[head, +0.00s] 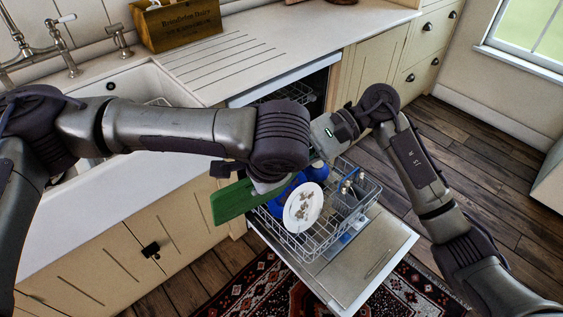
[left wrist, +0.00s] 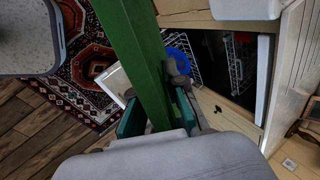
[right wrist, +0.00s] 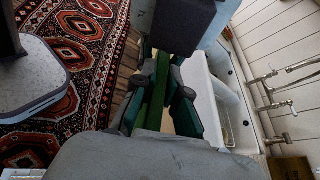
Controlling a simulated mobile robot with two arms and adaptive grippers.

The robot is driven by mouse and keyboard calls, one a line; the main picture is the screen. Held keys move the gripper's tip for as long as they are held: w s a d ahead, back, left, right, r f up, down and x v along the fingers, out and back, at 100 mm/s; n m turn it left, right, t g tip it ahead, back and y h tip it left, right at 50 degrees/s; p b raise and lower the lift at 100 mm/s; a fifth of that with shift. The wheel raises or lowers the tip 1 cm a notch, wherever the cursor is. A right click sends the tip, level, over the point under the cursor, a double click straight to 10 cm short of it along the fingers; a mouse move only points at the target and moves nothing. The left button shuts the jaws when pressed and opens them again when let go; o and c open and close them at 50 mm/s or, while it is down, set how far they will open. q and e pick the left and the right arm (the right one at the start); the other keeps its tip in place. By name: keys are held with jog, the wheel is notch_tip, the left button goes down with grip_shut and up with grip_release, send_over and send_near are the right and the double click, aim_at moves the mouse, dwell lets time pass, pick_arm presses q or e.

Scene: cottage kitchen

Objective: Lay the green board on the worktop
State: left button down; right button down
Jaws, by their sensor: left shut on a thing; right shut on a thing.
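The green board (head: 234,201) is held up on edge, in front of the cabinets and beside the open dishwasher, below the level of the worktop (head: 232,42). My left gripper (left wrist: 158,104) is shut on the board, which runs up between its fingers in the left wrist view (left wrist: 137,50). My right gripper (right wrist: 158,100) is also shut on the board, seen between its fingers in the right wrist view (right wrist: 156,92). In the head view my arms cross near the board and hide part of it and most of both grippers.
The open dishwasher's rack (head: 331,222) holds a white plate (head: 303,207) with food bits, blue dishware (head: 284,190) and a cutlery basket (head: 347,200). A sink (head: 120,88) and tap (head: 62,50) are left of the ribbed worktop. A wooden crate (head: 177,25) stands at the back.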

pick_arm(q)
jog(key=shift+s+d, duration=0.1)
jog(key=shift+s, duration=0.05)
jog(key=c, duration=1.1)
grip_release()
jog(key=shift+c, duration=0.2)
